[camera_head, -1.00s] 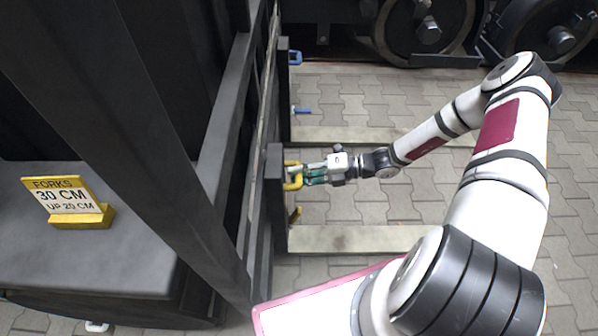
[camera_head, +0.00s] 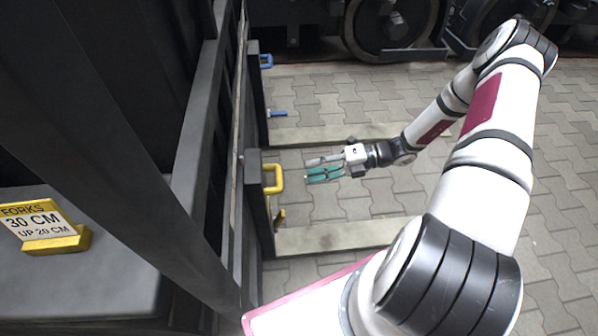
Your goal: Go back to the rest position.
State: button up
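My gripper (camera_head: 312,169) is at the end of my outstretched white arm, above the paved floor between the two forks. Its fingers point left toward a yellow handle (camera_head: 273,179) on the dark fork carriage. A gap of bare paving shows between the fingertips and the handle. The fingers appear slightly apart with nothing visible between them, though they are small in this view.
A dark mast frame (camera_head: 205,150) stands at the left. Two pale forks (camera_head: 340,237) extend right over the paving. A blue handle (camera_head: 266,61) sits farther back. A yellow sign (camera_head: 42,226) stands lower left. Bogie wheels (camera_head: 392,25) line the back.

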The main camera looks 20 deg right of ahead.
jog(key=shift+s+d+r, duration=0.15)
jog(key=shift+s+d, duration=0.1)
jog(key=shift+d, duration=0.4)
jog(key=s+a+r+n+g+h, duration=0.3)
jog(key=r+n, duration=0.4)
jog(key=r, duration=0.2)
jog(key=s+a+r+n+g+h, duration=0.2)
jog(key=s+r+n, duration=0.1)
jog(key=r+n, duration=0.5)
jog(key=s+a+r+n+g+h, duration=0.3)
jog(key=r+n, duration=0.4)
jog(key=r, duration=0.2)
jog(key=s+r+n+t+h, duration=0.25)
jog(key=s+r+n, duration=0.25)
jog(key=s+n, duration=0.45)
jog(key=s+r+n+t+h, duration=0.1)
jog(key=s+r+n+h, duration=0.3)
jog(key=s+n, duration=0.5)
notch_tip(320, 180, up, 28)
jog(key=s+t+p, duration=0.1)
jog(key=t+p, duration=0.3)
jog(key=p, duration=2.1)
jog(key=shift+f+m+p, duration=0.2)
jog(key=shift+m+p, duration=0.1)
jog(key=shift+m, duration=0.15)
